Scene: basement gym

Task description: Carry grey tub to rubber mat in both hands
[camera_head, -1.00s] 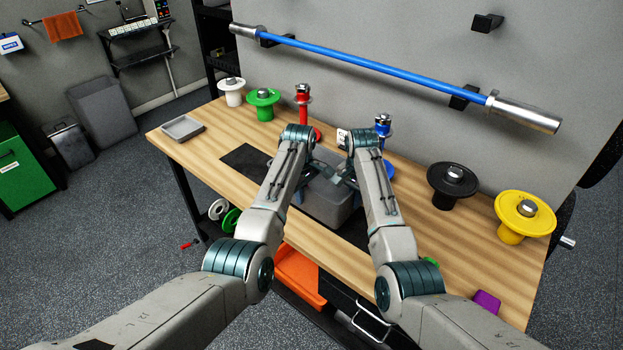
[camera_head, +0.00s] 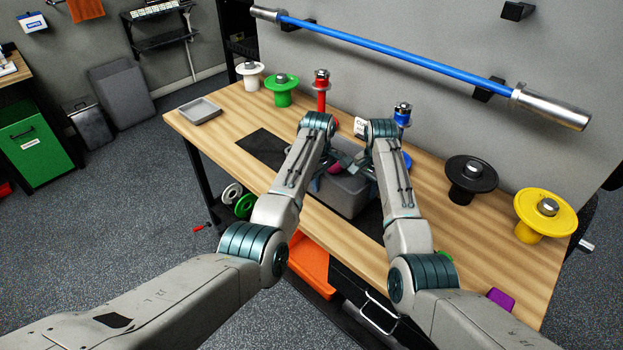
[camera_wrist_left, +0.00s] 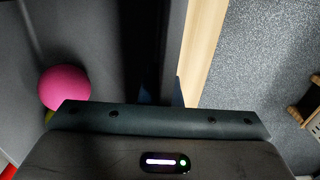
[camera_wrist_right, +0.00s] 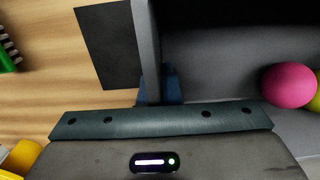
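The grey tub (camera_head: 347,196) is at the middle of the wooden table, between my two forearms. A pink ball (camera_wrist_left: 64,87) and a yellow-green ball (camera_wrist_right: 316,100) lie inside it. My left gripper (camera_wrist_left: 162,92) and my right gripper (camera_wrist_right: 160,88) each have their fingers close together around a tub wall, at opposite ends. The tub looks level; I cannot tell whether it touches the surface below. A flat black mat (camera_head: 262,147) lies on the table left of the tub. A dark patch also shows right of the tub; whether it is the same mat is hidden.
Along the table's back stand white, green (camera_head: 281,92), red, blue, black (camera_head: 470,178) and yellow (camera_head: 544,214) weight holders. A shallow grey tray (camera_head: 200,111) is at the left end. A purple item (camera_head: 500,299) lies near the front right. An orange bin (camera_head: 310,264) sits below.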

